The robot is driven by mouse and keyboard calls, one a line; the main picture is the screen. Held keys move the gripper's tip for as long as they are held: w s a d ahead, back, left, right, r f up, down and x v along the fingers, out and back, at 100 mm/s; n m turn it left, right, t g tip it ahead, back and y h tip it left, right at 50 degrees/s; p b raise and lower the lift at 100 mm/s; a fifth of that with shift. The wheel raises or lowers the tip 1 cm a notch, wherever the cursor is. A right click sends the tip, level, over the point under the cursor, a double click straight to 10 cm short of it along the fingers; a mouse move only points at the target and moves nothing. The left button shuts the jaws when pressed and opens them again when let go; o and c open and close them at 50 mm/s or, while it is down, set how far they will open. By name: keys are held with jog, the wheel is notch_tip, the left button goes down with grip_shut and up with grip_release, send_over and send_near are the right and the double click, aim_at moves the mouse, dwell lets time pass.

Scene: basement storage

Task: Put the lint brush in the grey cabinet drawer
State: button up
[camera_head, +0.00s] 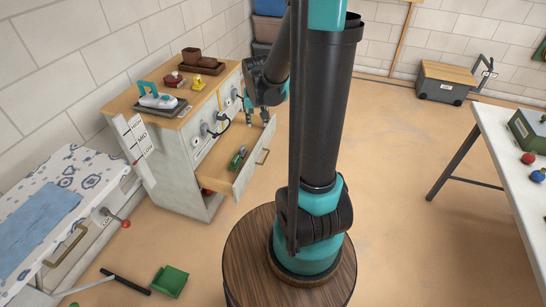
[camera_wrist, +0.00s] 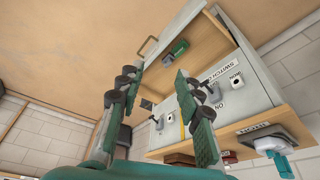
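The grey cabinet (camera_head: 180,165) stands at the left in the head view, with a wooden top. Its upper drawer (camera_head: 243,180) is pulled out. A small green item with a greyish end (camera_head: 238,158) lies in the drawer; it looks like the lint brush, but I cannot be sure. It also shows in the drawer in the wrist view (camera_wrist: 178,50). My gripper (camera_head: 257,117) is above the drawer, near the cabinet front.
A teal and white iron (camera_head: 158,98), a red item (camera_head: 174,79) and a tray with brown items (camera_head: 198,65) are on the cabinet top. An ironing board (camera_head: 60,200) is at left. A green dustpan (camera_head: 169,281) lies on the floor. A white table (camera_head: 510,150) is at right.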

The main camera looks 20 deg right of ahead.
jog(key=s+f+n, duration=0.1)
jog(key=s+n, duration=0.1)
jog(key=s, duration=1.6)
jog(key=shift+s+d+f+t, duration=0.15)
jog(key=shift+s+f+t, duration=0.05)
jog(key=shift+t, duration=0.1)
